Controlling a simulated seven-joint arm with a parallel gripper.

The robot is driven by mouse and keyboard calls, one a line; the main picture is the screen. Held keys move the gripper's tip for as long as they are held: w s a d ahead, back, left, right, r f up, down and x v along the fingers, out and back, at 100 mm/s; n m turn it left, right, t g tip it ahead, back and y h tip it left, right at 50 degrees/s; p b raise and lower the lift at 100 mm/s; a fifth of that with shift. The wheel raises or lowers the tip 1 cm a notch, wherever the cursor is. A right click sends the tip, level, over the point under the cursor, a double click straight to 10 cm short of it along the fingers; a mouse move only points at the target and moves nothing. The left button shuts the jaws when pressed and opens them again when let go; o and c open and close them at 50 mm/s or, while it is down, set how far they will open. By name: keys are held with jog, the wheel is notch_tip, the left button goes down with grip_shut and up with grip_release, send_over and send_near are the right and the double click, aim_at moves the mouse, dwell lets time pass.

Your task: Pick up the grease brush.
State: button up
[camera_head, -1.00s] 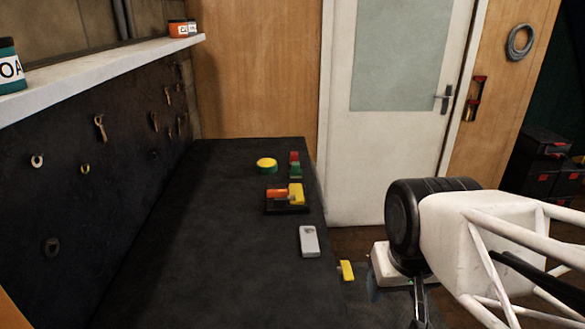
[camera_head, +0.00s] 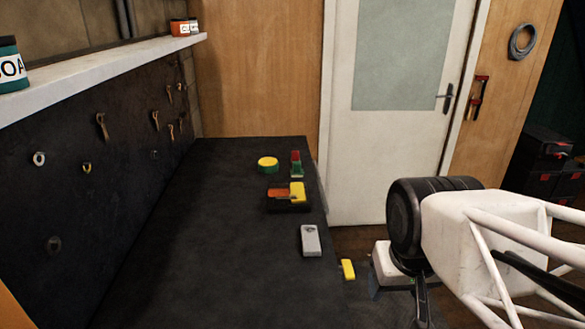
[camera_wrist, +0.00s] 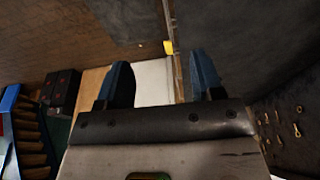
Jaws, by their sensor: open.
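No object can be told for certain as the grease brush. In the head view, an orange and yellow piece (camera_head: 279,193) lies on a small black tray (camera_head: 290,208) on the dark bench; its shape is too small to read surely. A small yellow block (camera_head: 347,269) sits at the bench's right edge and seems to be the yellow patch in the wrist view (camera_wrist: 168,47). My gripper (camera_wrist: 162,78) is open, with two blue fingers apart and nothing between them.
A grey-white box (camera_head: 310,241), a yellow-green round tin (camera_head: 267,164) and a red-green item (camera_head: 296,165) stand on the bench (camera_head: 190,250). The bench's left and front are clear. A pegboard (camera_head: 70,200) and white shelf (camera_head: 100,72) line the left. A white door (camera_head: 390,150) stands behind.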

jog(key=shift+o, duration=0.5)
jog(key=w+a+r+n, duration=0.1)
jog(key=w+r+n, duration=0.15)
jog(key=w, duration=0.65)
jog(key=w+r+n, duration=0.2)
jog(key=w+r, duration=0.2)
jog(key=w, duration=0.6)
jog(key=n+g, duration=0.3)
jog(key=n, duration=1)
send_over(296, 162)
jog(key=s, duration=0.1)
notch_tip(296, 162, down, 18)
jog(key=shift+s+d, duration=0.1)
jog(key=shift+d, duration=0.05)
jog(key=shift+w+f+n, duration=0.35)
jog(key=shift+w+f, duration=0.1)
jog(key=shift+f, duration=0.1)
